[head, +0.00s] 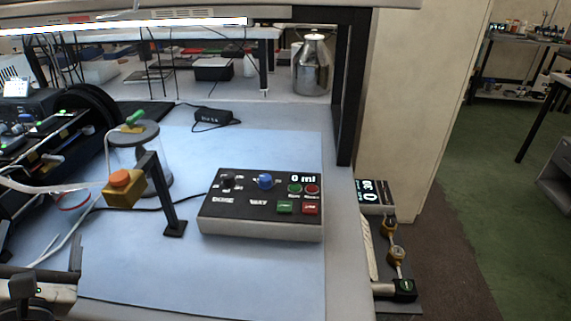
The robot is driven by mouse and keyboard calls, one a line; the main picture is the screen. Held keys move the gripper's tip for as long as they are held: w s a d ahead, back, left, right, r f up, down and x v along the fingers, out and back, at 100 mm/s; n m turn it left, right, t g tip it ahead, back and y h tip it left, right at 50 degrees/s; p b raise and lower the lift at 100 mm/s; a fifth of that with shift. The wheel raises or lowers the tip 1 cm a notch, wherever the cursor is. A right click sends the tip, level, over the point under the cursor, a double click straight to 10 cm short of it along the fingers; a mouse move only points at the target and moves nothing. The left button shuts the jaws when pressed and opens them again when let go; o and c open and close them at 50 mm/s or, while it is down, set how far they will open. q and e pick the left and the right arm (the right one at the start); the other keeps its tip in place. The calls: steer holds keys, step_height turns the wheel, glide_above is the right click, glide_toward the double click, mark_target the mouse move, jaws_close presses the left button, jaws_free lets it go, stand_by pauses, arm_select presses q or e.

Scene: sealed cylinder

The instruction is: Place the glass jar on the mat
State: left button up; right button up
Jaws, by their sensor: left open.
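The clear glass jar (117,158) stands upright at the left of the table, with a grey lid and a green handle on top. A black bracket with an orange-topped yellow block stands in front of it and hides part of its lower side. A light blue mat (262,275) covers much of the tabletop, and the jar appears to stand at its left part. My left gripper (48,270) is at the lower left corner, open and empty, nearer to me than the jar and apart from it. My right gripper is out of view.
A control box (262,222) with knobs and buttons sits mid-table. Black racks (45,135) and white tubes crowd the left. A small black box (213,116) and a metal can (313,68) are behind. A display unit (375,196) is at the right edge. The front middle mat is clear.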

arm_select(q)
steer(key=n, duration=0.2)
steer(key=w+n+g, duration=0.1)
steer(key=n, duration=0.1)
steer(key=w+f+n, duration=0.1)
steer(key=shift+d+n, duration=0.2)
steer(key=shift+n, duration=0.2)
steer(key=n, duration=0.1)
steer(key=f+n+g, duration=0.1)
steer(key=n, duration=0.1)
steer(key=shift+d, duration=0.15)
steer(key=shift+w, duration=0.15)
steer(key=p, duration=0.2)
glide_toward(70, 180)
steer(key=shift+w, duration=0.95)
steer(key=x, duration=0.4)
steer(key=shift+w+a+r+p, duration=0.15)
steer(key=shift+a+p, duration=0.15)
steer(key=shift+a, duration=0.25)
steer(key=shift+w+a, duration=0.15)
steer(key=shift+w, duration=0.25)
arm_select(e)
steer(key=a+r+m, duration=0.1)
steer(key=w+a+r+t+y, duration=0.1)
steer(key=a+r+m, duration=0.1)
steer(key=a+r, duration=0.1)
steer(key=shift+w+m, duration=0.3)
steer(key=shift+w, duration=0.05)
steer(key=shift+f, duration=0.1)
